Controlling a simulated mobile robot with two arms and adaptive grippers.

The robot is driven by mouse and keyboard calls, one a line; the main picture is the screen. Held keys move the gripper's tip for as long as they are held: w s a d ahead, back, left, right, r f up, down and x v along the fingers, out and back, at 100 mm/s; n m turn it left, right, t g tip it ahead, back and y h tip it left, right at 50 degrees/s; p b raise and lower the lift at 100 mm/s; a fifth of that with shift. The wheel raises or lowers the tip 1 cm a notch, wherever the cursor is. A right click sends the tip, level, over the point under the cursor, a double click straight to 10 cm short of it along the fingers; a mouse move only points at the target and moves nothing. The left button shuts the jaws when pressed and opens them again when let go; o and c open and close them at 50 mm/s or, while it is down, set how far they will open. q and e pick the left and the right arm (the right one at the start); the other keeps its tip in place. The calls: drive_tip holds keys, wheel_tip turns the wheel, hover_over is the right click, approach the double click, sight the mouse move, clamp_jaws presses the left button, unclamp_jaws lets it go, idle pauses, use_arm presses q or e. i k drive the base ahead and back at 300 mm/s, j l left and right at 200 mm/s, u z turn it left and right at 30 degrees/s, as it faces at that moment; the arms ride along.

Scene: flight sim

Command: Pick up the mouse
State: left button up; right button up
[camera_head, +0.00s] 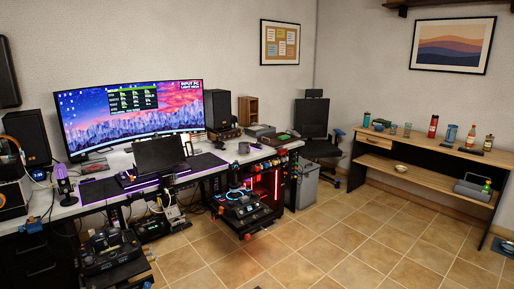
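I cannot make out the mouse with certainty. The white desk (70,210) along the left wall carries a dark mat (100,190) with purple-lit edges. A small dark item (219,145) sits on the desk right of the mat; it is too small to identify. A laptop-like dark screen (159,153) stands on the desk in front of the wide curved monitor (132,112) and hides part of the surface behind it. Neither of my grippers can be seen in the camera_head view.
A black chair (316,125) is behind. A wooden table (430,150) with bottles stands right. The tiled floor between is open.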

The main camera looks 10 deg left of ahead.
sight(258, 147)
drive_tip(key=i, duration=0.4)
drive_tip(key=i+z, duration=0.1)
drive_tip(key=i, duration=0.4)
drive_tip(key=i+j, duration=0.15)
drive_tip(key=i, duration=0.35)
drive_tip(key=i+j+z, duration=0.15)
drive_tip(key=i, duration=0.35)
drive_tip(key=i+j, duration=0.1)
drive_tip(key=i, duration=0.4)
drive_tip(key=i+j+z, duration=0.15)
drive_tip(key=i, duration=0.35)
drive_tip(key=i+z, duration=0.45)
drive_tip(key=i, duration=1.2)
drive_tip(key=i+u, duration=0.3)
drive_tip(key=u, duration=0.15)
drive_tip(key=i+u, duration=0.25)
drive_tip(key=u, duration=0.15)
drive_tip(key=i+l+u, duration=0.15)
drive_tip(key=u, duration=0.3)
drive_tip(key=i+l+u, duration=0.25)
drive_tip(key=u, duration=0.2)
drive_tip(key=i, duration=0.1)
